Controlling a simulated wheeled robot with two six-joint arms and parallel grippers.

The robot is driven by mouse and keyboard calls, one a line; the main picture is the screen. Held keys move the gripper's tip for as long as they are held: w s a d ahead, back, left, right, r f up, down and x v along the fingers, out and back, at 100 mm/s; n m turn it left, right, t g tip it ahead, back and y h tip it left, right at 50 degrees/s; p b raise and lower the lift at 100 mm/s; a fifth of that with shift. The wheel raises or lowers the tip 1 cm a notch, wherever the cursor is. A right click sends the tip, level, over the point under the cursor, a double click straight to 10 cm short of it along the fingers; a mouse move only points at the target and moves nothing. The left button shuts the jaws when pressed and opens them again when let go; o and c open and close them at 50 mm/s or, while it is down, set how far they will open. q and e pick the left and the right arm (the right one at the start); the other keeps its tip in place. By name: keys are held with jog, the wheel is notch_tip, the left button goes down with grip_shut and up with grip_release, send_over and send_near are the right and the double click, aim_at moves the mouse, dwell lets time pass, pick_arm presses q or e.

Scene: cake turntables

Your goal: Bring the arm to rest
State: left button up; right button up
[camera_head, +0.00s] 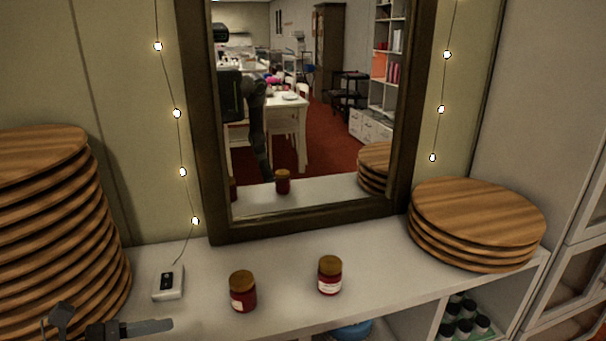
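My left gripper (106,324) shows at the bottom left edge of the head view, in front of the tall stack of wooden turntables (62,235). Its two fingers are spread apart with nothing seen between them. The rest of the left arm is cut off by the lower edge. My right gripper is not in view. A shorter stack of wooden turntables (478,218) stands at the right end of the white shelf top.
Two red jars with wooden lids, one (243,291) left and one (330,275) right, stand on the shelf top (385,268). A white switch box (168,283) lies near the left stack. A framed mirror (310,221) stands behind. Dark bottles (464,327) fill a cubby below.

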pick_arm(q)
jog(key=w+a+r+n+t+y, duration=0.1)
jog(key=a+r+n+t+y, duration=0.15)
jog(key=n+t, duration=0.5)
jog(key=w+a+r+n+t+y, duration=0.1)
jog(key=a+r+n+t+y, duration=0.25)
jog(key=n, duration=0.75)
jog(key=s+a+f+n+g+y, duration=0.35)
jog(key=a+f+n+y, duration=0.7)
jog(key=n, duration=1.05)
jog(key=s+d+f+n+g+h, duration=0.1)
jog(key=s+d+f+n+g, duration=0.3)
jog(key=s+f+g, duration=0.3)
jog(key=s+d+f+n+g+h, duration=0.1)
jog(key=s+d+f+n+g, duration=0.35)
jog(key=s+f, duration=0.5)
notch_tip(320, 180, down, 20)
jog(key=a+g+p, duration=0.1)
jog(key=p, duration=0.3)
jog(key=s+f+g+p, duration=0.1)
jog(key=s+f+p, duration=0.2)
jog(key=s+f, duration=1)
jog(key=shift+s+d+p, duration=0.3)
jog(key=shift+s+d, duration=0.15)
jog(key=shift+s, duration=0.65)
